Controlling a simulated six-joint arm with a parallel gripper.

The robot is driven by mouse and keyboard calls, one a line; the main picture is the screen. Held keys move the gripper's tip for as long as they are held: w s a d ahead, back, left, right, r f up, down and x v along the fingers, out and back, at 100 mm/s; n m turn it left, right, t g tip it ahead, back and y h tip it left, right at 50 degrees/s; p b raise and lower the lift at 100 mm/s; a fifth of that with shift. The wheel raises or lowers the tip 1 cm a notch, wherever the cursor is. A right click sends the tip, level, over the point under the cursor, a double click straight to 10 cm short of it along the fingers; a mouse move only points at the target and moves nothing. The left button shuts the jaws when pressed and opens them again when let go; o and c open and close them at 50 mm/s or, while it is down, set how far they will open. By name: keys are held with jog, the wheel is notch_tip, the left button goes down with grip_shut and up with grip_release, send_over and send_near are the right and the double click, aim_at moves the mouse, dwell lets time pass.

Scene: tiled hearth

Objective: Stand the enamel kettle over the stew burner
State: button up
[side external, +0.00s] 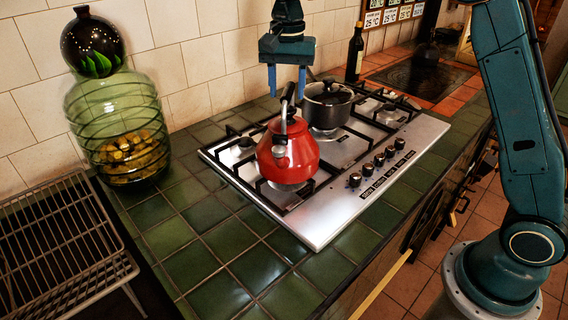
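The red enamel kettle (289,152) stands upright on the hob (331,230), over a burner on its left part. No burner is marked as the stew burner.
A dark pot (328,104) stands on the hob right behind the kettle. Several knobs (379,160) line the front edge. A green glass jar (121,128), a wire rack (56,247) and a dark bottle (355,53) stand around. Green tiles left of the hob are clear.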

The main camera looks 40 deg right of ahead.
jog(key=shift+f, duration=0.15)
notch_tip(320, 180, up, 14)
dwell(1.1)
jog(key=shift+s, duration=0.1)
dwell(0.5)
jog(key=s+d+n+t, duration=0.25)
jog(key=s+n, duration=0.35)
jog(key=s, duration=1.2)
jog(key=s+f+n+t, duration=0.3)
jog(key=s+f, duration=0.8)
jog(key=s, duration=0.4)
jog(key=shift+f+n, duration=0.15)
jog(key=shift+n, duration=0.65)
